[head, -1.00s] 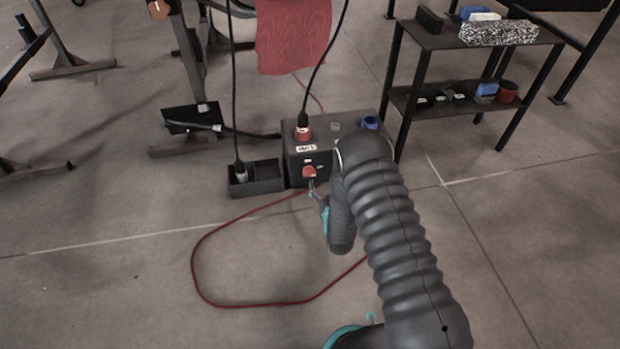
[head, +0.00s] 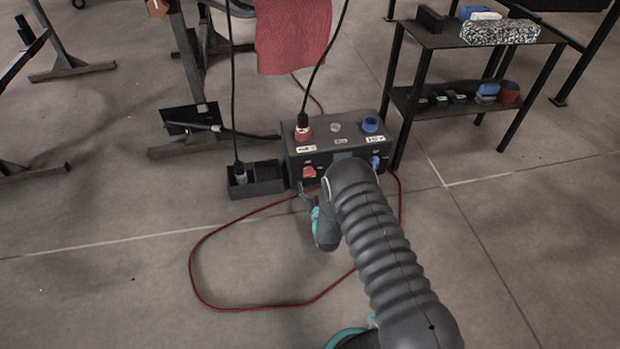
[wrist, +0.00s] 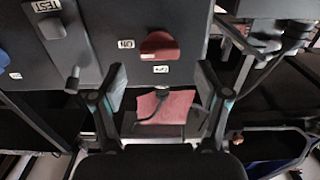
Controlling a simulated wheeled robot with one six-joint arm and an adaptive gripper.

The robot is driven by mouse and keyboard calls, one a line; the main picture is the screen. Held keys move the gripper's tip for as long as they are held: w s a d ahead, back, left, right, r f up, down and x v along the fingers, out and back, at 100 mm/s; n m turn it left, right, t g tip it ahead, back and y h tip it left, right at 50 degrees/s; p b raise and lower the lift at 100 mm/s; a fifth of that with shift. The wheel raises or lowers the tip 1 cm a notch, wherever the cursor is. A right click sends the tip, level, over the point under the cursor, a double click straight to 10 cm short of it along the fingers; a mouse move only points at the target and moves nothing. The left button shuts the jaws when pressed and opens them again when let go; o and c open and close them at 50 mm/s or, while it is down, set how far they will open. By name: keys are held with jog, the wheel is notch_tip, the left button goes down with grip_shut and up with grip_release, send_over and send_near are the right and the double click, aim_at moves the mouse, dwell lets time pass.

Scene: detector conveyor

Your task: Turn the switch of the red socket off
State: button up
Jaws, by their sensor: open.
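The red switch (head: 309,172) is on the front of the dark socket box (head: 345,141), below the red socket (head: 303,134), which has a black plug in it. In the wrist view the red switch (wrist: 159,46) is a round knob with a pale mark at its left edge, on the side of the ON label (wrist: 126,44). A second label (wrist: 161,69) sits beside the knob. My gripper (head: 304,190) is just in front of the switch in the head view. In the wrist view my gripper (wrist: 161,77) is open and empty, its fingers apart on either side, clear of the knob.
The blue socket (head: 370,124) and blue switch (head: 376,162) are at the box's right. A black tray (head: 256,180) with a plug stands left. A shelf table (head: 425,45) is at right. A red cable (head: 265,304) loops on open floor. A red cloth (head: 292,35) hangs behind.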

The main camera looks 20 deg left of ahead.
aim_at(310, 176)
jog(key=shift+x, duration=2.15)
jog(key=c, duration=1.2)
jog(key=shift+o, duration=0.2)
